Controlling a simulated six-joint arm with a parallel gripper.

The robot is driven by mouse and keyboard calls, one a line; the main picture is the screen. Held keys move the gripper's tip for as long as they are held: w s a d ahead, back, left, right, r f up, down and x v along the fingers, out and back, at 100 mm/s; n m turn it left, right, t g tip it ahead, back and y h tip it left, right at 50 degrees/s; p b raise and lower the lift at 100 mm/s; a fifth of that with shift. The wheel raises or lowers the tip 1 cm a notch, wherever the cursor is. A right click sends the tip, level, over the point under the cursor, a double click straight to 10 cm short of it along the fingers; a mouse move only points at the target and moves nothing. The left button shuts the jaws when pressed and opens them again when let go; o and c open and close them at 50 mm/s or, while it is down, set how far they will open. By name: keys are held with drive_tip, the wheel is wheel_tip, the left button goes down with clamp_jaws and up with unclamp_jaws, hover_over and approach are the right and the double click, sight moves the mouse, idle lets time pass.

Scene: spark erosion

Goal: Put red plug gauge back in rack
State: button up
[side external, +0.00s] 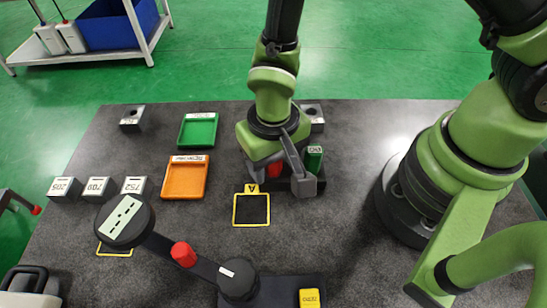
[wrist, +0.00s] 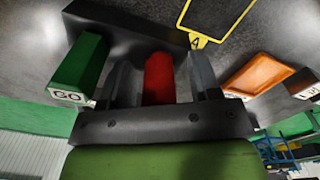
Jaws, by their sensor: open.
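The red plug gauge (wrist: 159,80) is between the two fingers of my gripper (wrist: 162,76) in the wrist view, close to the left finger with a gap at the right one. In the side external view a red part (side external: 275,170) shows beside my gripper (side external: 283,178), partly hidden by it. My gripper is open around the gauge. The dark rack (wrist: 120,22) lies beyond the fingertips. The green GO gauge (wrist: 80,70) stands at the rack, left of the red one; it also shows in the side external view (side external: 314,159). How deep the red gauge sits is hidden.
A yellow-framed dark pad (side external: 251,209) lies in front of the rack. An orange tray (side external: 186,178) and a green tray (side external: 198,130) are to the left. Numbered blocks (side external: 134,186) stand farther left. A jointed stand with a red knob (side external: 183,254) crosses the front.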

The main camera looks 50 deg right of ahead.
drive_tip(key=shift+r, duration=0.1)
wheel_tip(320, 180, up, 10)
drive_tip(key=shift+f, duration=0.1)
idle(0.3)
drive_tip(key=shift+w+d+r, duration=0.1)
drive_tip(key=shift+d+r, duration=0.05)
drive_tip(key=shift+r, duration=0.15)
drive_tip(key=s+d+r+t+y, duration=0.1)
drive_tip(key=s+d+r+t, duration=0.2)
drive_tip(key=d+r, duration=0.3)
drive_tip(key=s+d+r+m+t+y, duration=0.1)
drive_tip(key=s+d+r+t, duration=0.3)
drive_tip(key=r, duration=0.7)
drive_tip(key=shift+s+d+r, duration=0.15)
drive_tip(key=shift+s+d, duration=0.45)
drive_tip(key=shift+d, duration=0.25)
